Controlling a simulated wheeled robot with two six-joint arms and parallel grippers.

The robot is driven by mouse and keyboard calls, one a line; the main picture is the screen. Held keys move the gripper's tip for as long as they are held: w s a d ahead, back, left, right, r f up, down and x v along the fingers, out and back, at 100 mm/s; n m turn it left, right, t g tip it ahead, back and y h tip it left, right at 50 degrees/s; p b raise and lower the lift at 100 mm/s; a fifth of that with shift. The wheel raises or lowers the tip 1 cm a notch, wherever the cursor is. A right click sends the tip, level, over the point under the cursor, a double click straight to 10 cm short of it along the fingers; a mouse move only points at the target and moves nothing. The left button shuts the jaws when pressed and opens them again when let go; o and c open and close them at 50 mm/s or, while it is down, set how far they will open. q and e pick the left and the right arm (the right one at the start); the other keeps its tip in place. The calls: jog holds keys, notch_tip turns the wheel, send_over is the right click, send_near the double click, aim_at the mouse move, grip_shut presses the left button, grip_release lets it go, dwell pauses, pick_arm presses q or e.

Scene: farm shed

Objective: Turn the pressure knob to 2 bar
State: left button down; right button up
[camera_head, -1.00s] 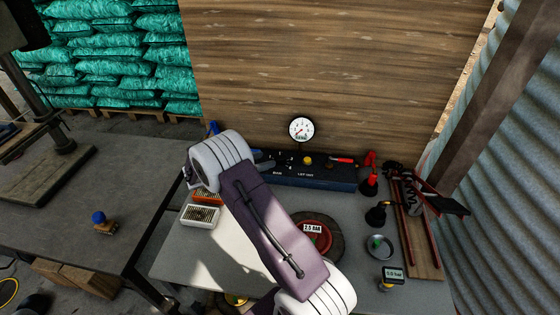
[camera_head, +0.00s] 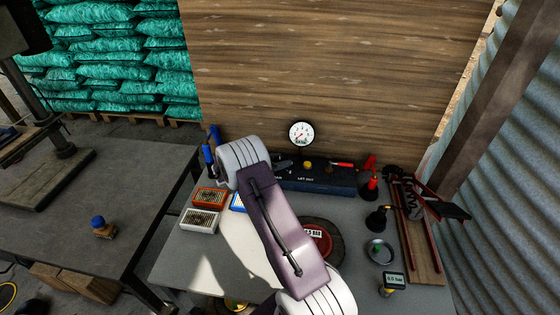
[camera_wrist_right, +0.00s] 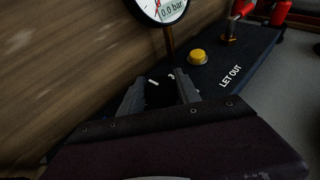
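The pressure console is a dark blue box (camera_head: 330,181) at the back of the grey bench, lettered LET OUT. My right gripper (camera_head: 284,164) is over its left part in the head view, partly hidden by my arm. In the right wrist view the two fingers (camera_wrist_right: 160,90) stand apart over the console's dark top. A short white stroke and a "3" show between and beside them; the dark pressure knob itself cannot be made out clearly. The round white gauge (camera_head: 301,133) stands behind the console; its display in the right wrist view (camera_wrist_right: 172,11) reads 0.0 bar. My left gripper is out of view.
A yellow button (camera_wrist_right: 198,57) and a red-handled valve (camera_head: 342,164) sit on the console. A red disc labelled in BAR (camera_head: 318,240), a small metal dish (camera_head: 380,252), a digital meter (camera_head: 394,281) and small boxes (camera_head: 200,221) lie on the bench. A wooden wall rises behind.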

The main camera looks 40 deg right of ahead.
grip_shut()
jog(key=shift+r+m+g, duration=0.1)
jog(key=shift+m+g, duration=0.7)
jog(key=shift+g, duration=0.1)
jog(key=o, duration=0.9)
grip_release()
jog(key=v, duration=0.9)
